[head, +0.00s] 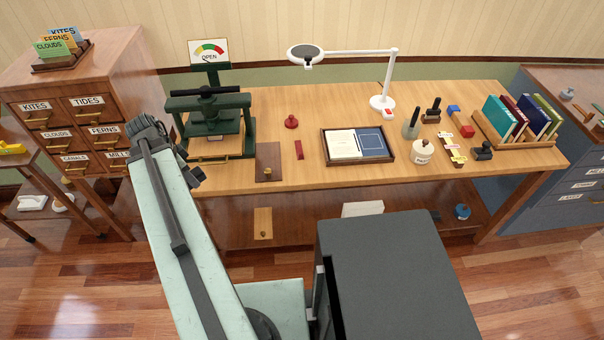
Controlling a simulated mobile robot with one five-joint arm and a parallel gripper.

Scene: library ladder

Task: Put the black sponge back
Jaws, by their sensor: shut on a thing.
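My arm rises from the bottom of the head view and bends at the left, in front of the green press. My gripper (192,174) shows small and dark beside the arm, near the left end of the wooden workbench (330,184). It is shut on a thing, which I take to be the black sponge. The sponge cannot be told apart from the dark gripper parts, and its outline is hidden. I see no other clear black sponge on the bench.
The green press (211,110) stands close to my gripper, with the labelled drawer cabinet (140,75) to its left. The bench holds a framed tray (391,158), a white lamp (382,103), a white jar (422,154) and a book rack (500,140). Bare wood lies around the red pieces.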

